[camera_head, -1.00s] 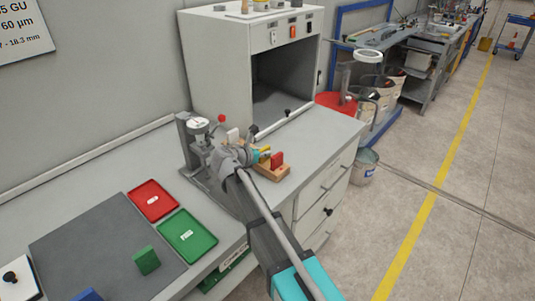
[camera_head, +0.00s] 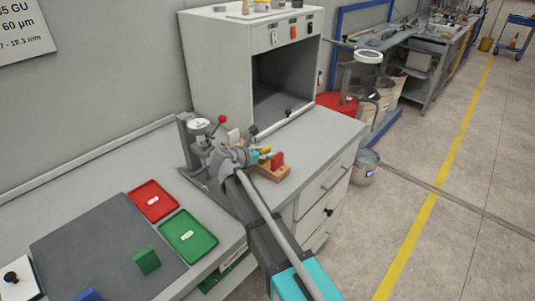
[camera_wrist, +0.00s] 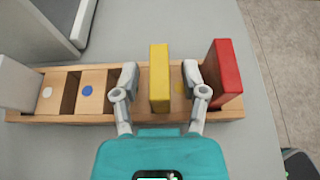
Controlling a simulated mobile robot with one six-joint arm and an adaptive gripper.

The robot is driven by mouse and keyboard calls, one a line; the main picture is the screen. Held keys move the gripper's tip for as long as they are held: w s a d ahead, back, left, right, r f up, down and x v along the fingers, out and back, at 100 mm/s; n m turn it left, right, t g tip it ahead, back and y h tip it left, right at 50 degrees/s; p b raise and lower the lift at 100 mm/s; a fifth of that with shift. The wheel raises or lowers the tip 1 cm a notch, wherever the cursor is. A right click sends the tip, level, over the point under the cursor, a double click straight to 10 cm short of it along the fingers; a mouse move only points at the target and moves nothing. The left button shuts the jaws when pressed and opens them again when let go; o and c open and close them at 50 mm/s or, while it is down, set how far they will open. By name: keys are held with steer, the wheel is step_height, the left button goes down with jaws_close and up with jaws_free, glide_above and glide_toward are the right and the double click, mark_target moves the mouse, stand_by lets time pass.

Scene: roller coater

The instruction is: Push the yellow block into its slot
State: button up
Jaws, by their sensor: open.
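The wooden slotted holder (camera_wrist: 60,80) runs across the wrist view and also shows at the bench edge in the head view (camera_head: 272,173). My gripper (camera_wrist: 157,82) is open, one finger on each side of the yellow block, with visible gaps. The block's lower seating is not clear. In the head view, the yellow block (camera_head: 264,152) shows just beyond my gripper (camera_head: 250,156).
A red block (camera_wrist: 222,75) stands right of my right finger; a pale block (camera_wrist: 18,82) stands at the left end. Spaces marked with white and blue dots are empty. A dial-gauge stand (camera_head: 197,140) is close left of my gripper; a grey cabinet (camera_head: 225,65) stands behind.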

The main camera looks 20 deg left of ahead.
steer(key=p+v, duration=0.4)
steer(key=v, duration=0.7)
steer(key=shift+s+a, duration=0.15)
steer(key=shift+r, duration=0.1)
stand_by(0.3)
